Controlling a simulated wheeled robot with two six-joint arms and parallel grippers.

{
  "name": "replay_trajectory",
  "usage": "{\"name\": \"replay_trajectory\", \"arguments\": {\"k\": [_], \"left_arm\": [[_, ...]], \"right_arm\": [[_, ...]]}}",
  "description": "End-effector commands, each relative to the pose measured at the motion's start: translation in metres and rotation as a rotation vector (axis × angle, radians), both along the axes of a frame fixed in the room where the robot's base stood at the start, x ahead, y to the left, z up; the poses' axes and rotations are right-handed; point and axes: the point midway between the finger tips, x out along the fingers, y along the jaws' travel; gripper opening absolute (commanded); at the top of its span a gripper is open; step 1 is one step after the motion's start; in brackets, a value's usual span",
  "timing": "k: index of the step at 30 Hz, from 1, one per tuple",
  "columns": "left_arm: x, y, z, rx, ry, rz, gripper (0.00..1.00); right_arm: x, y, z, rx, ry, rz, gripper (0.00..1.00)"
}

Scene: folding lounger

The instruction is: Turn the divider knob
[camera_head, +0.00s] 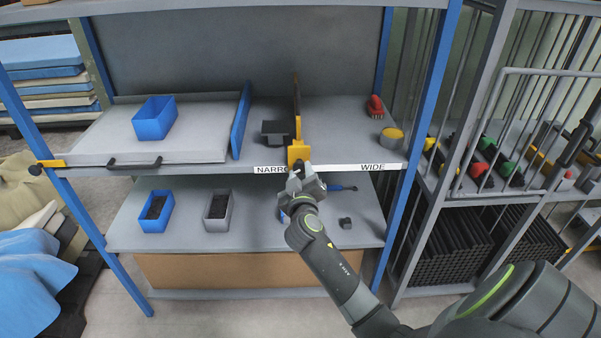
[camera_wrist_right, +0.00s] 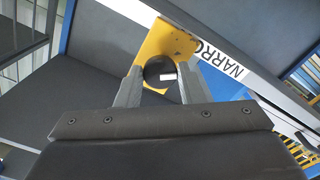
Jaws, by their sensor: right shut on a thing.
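The divider knob (camera_wrist_right: 160,72) is a round dark knob with a small white mark, in front of a yellow plate (camera_wrist_right: 170,45). In the head view the yellow plate (camera_head: 299,152) sits at the shelf's front edge, below a thin upright divider (camera_head: 297,98). My right gripper (camera_wrist_right: 159,88) has a finger on each side of the knob and is shut on it. In the head view the right gripper (camera_head: 301,178) covers the knob. My left gripper is not in view.
The label strip (camera_head: 372,167) reads "NARRO…" and "WIDE" along the shelf edge. A blue panel (camera_head: 241,120), blue bin (camera_head: 154,118), dark box (camera_head: 275,133) and yellow-topped pot (camera_head: 391,138) stand on the upper shelf. A blue post (camera_head: 434,85) rises at the right.

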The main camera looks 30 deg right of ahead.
Motion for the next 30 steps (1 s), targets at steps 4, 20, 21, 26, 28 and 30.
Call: {"name": "replay_trajectory", "arguments": {"k": [4,20,21,26,28,30], "left_arm": [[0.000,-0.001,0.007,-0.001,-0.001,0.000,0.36],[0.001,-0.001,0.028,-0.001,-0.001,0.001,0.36],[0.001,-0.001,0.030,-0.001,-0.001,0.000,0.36],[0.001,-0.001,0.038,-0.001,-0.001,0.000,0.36],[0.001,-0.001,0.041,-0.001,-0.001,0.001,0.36],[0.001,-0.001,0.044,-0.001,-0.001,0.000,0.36]], "right_arm": [[0.000,0.000,0.003,-0.118,0.071,0.001,0.12],[0.000,0.000,0.005,-0.549,0.334,0.001,0.12],[0.000,0.000,0.005,-0.581,0.353,0.001,0.12],[0.000,0.000,0.006,-0.710,0.431,0.000,0.12],[0.000,0.000,0.006,-0.768,0.467,0.000,0.12],[0.000,0.000,0.006,-0.824,0.502,0.000,0.12]]}}
